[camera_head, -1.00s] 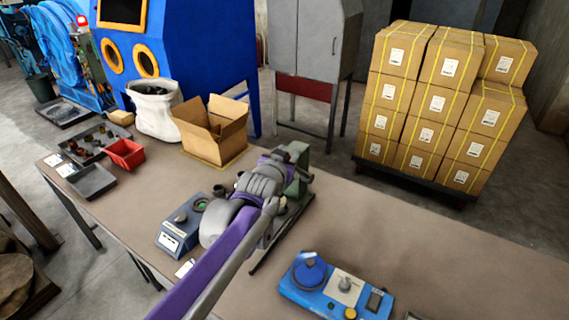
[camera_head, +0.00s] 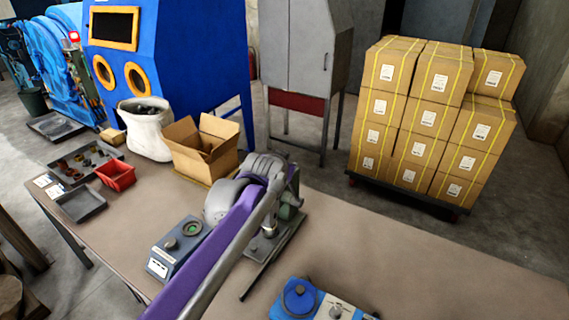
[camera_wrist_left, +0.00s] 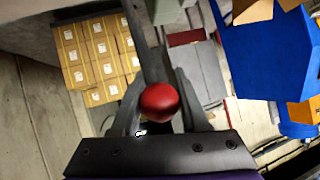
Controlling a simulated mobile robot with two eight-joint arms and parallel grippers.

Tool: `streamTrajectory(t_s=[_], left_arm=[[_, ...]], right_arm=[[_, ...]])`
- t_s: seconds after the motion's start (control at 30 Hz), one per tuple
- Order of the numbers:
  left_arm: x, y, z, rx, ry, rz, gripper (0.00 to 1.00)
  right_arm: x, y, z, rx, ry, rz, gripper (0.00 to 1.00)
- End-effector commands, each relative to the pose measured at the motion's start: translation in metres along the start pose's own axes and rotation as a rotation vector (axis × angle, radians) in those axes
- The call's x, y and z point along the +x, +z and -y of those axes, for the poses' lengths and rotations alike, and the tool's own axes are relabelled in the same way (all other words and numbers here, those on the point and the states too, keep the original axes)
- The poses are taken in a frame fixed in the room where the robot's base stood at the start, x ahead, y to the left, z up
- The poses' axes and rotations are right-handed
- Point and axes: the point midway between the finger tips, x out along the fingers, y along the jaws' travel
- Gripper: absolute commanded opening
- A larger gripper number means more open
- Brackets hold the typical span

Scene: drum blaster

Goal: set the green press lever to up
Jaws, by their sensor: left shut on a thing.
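The green press (camera_head: 289,208) stands on the table, mostly hidden in the head view behind my left arm. Its lever (camera_wrist_left: 150,52) shows in the left wrist view as a dark grey bar with a red ball knob (camera_wrist_left: 159,101) at its near end. My left gripper (camera_wrist_left: 160,88) is shut around the lever by the knob, with one finger on each side. In the head view the fingers and knob are hidden by my wrist. The lever's exact angle cannot be told. My right gripper is not in view.
A blue-grey device (camera_head: 180,246) sits left of the press, and a bright blue panel (camera_head: 314,301) sits in front. An open cardboard box (camera_head: 203,148), a red bin (camera_head: 116,176) and grey trays are on the left. The table's right part (camera_head: 440,265) is clear.

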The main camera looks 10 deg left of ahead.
Motion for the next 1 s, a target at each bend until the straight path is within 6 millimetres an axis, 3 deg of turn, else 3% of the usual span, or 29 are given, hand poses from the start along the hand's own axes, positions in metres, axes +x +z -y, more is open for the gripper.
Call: streamTrajectory(t_s=[0.07,0.1,0.23,0.63,1.0], left_arm=[[0.0,-0.005,0.001,0.001,-0.001,-0.01,0.0],[-0.001,-0.005,0.001,0.001,-0.001,-0.01,0.49],[-0.001,-0.004,0.001,0.001,-0.001,-0.009,0.73],[-0.007,-0.003,0.0,0.001,-0.001,-0.006,0.73],[-0.073,-0.002,0.0,0.001,0.0,-0.007,0.73]], right_arm=[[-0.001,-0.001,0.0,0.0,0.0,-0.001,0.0],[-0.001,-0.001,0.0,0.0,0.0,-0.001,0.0],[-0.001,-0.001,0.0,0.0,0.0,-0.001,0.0],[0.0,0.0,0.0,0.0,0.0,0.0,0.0],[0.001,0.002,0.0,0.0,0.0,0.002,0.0]])
